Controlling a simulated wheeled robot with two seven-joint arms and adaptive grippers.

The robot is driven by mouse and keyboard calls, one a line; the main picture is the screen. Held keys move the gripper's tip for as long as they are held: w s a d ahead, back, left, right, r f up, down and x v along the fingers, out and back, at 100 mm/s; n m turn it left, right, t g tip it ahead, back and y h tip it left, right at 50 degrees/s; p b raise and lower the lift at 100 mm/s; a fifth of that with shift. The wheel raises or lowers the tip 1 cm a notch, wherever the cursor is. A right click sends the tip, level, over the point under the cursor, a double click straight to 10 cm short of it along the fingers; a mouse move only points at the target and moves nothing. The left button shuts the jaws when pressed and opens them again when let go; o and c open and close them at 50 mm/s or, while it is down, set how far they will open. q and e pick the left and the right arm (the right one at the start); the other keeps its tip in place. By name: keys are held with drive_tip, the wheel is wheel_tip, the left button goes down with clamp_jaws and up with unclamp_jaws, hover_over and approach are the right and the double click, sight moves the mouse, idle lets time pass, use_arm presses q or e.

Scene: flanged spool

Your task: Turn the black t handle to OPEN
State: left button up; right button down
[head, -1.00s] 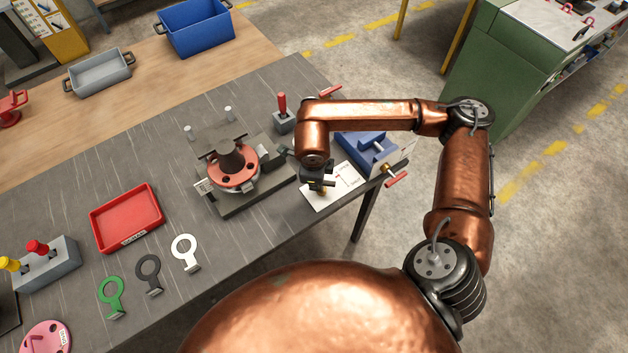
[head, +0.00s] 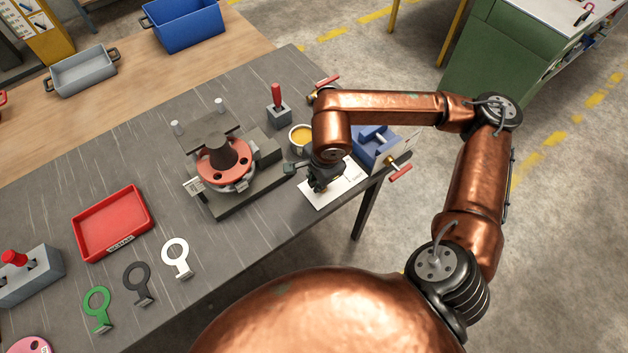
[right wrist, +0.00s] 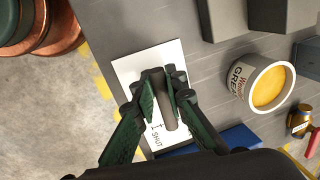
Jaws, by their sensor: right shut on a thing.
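The black T handle (right wrist: 169,116) shows in the right wrist view as a dark bar over a white card (right wrist: 126,72). My right gripper (right wrist: 168,84) is shut on it, with a green-black finger on each side. The word SHUT and a small arrow show on the card near the bar; I cannot see the word OPEN. In the head view my right gripper (head: 320,184) is low over the card (head: 346,186), and the arm and fingers hide the handle. My left gripper is not in view.
A grease tin (head: 301,133) stands close behind the gripper. A blue vise (head: 372,150) is to its right. The fixture with the flanged spool (head: 228,158) is to its left. A red tray (head: 112,222) and several ring tags lie further left.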

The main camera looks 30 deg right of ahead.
idle(0.3)
drive_tip(key=c, duration=2.1)
unclamp_jaws()
drive_tip(key=shift+d, duration=0.1)
drive_tip(key=shift+o, duration=0.7)
wheel_tip(320, 180, up, 12)
drive_tip(key=s, duration=0.2)
drive_tip(key=shift+s, duration=0.2)
